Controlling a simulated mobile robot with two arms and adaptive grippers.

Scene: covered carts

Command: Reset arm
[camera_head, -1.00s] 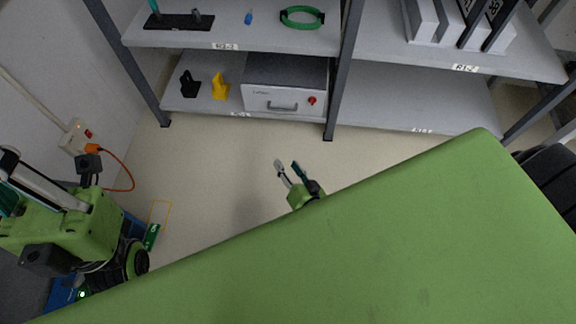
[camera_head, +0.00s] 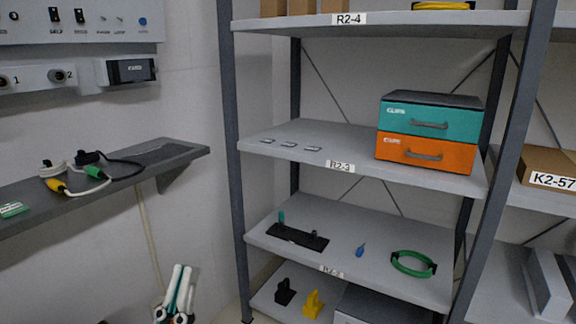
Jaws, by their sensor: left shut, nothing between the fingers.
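My left gripper (camera_head: 182,270) shows at the bottom left of the head view, with its pale and green fingers pointing up. The fingers are close together and nothing is between them. It is in front of the wall, left of the shelf rack and apart from it. The rest of its arm is below the picture edge. My right gripper is out of view.
A shelf rack (camera_head: 238,180) holds a teal and an orange case (camera_head: 425,152), a green ring (camera_head: 413,264) and small parts. A grey wall ledge (camera_head: 178,158) with cables (camera_head: 90,172) is at the left. Another rack bay with a box (camera_head: 548,165) is right.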

